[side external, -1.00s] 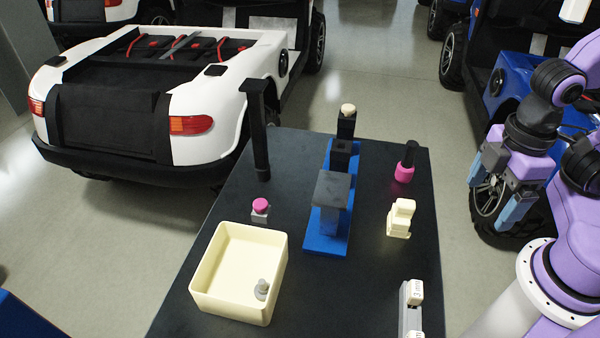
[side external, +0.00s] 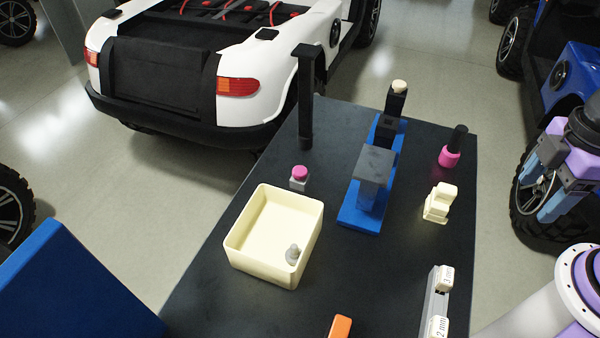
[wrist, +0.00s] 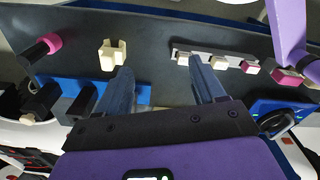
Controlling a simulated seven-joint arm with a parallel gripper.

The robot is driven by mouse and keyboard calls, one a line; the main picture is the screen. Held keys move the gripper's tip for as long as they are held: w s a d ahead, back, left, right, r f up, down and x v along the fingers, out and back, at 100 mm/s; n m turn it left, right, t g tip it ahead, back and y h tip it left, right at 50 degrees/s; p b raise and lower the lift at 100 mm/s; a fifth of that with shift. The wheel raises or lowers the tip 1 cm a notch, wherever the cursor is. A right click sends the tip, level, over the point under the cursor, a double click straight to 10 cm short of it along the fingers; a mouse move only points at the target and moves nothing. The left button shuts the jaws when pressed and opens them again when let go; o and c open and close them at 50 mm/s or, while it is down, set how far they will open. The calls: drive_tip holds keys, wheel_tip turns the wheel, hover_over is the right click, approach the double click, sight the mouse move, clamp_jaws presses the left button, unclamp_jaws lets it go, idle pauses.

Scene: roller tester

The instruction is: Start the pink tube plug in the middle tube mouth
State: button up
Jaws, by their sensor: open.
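Two pink items could be the pink tube plug, and I cannot tell which is. One is a pink piece with a black upright stem (side external: 452,152) at the table's right edge, also in the wrist view (wrist: 51,43). The other is a pink round cap (side external: 300,172) on a small grey block. A blue stand with dark blocks (side external: 362,216) is mid-table, also in the wrist view (wrist: 70,85). I cannot make out the middle tube mouth. My gripper (side external: 538,190) is open and empty, right of the table; its two fingers show apart in the wrist view (wrist: 160,68).
A cream bin (side external: 243,262) holds a grey knobbed piece (side external: 293,253). A cream stepped block (side external: 439,203) stands right of the stand. A grey rail with labelled cream blocks (side external: 431,305) is at the front right. A black post (side external: 306,100) rises at the back left. An orange piece (side external: 340,327) is at the front.

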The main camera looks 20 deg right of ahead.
drive_tip(key=m, duration=1.9)
hover_over(300, 171)
wheel_tip(300, 171, down, 4)
drive_tip(key=f, duration=1.1)
drive_tip(key=shift+w, duration=0.3)
drive_tip(key=shift+s+f, duration=0.15)
drive_tip(key=shift+f, duration=1.2)
drive_tip(key=shift+s+f, duration=0.15)
drive_tip(key=shift+f, duration=1.15)
drive_tip(key=c, duration=1.1)
